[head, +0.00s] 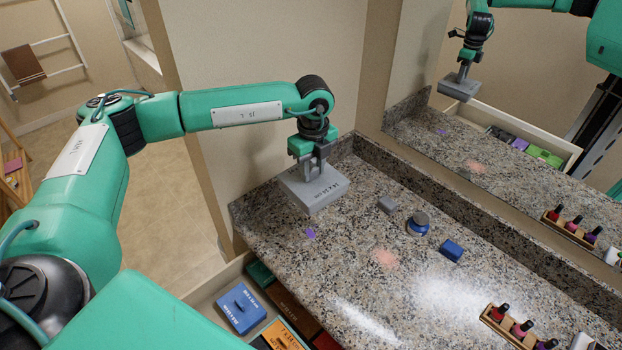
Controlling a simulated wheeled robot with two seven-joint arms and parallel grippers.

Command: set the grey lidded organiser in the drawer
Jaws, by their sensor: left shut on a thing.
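The grey lidded organiser (316,191) is a flat box with dark lettering on its side. My left gripper (318,168) points down and is shut on the top of it. It is over the far-left corner of the granite counter, and its mirror image shows it raised above the counter. The open drawer (212,286) is below the counter's front edge at bottom left, partly cut off by the frame and my arm. It holds a blue lidded box (242,307), an orange box (283,335), and green and brown items. My right gripper is not in view.
A mirror (500,130) lines the right side.

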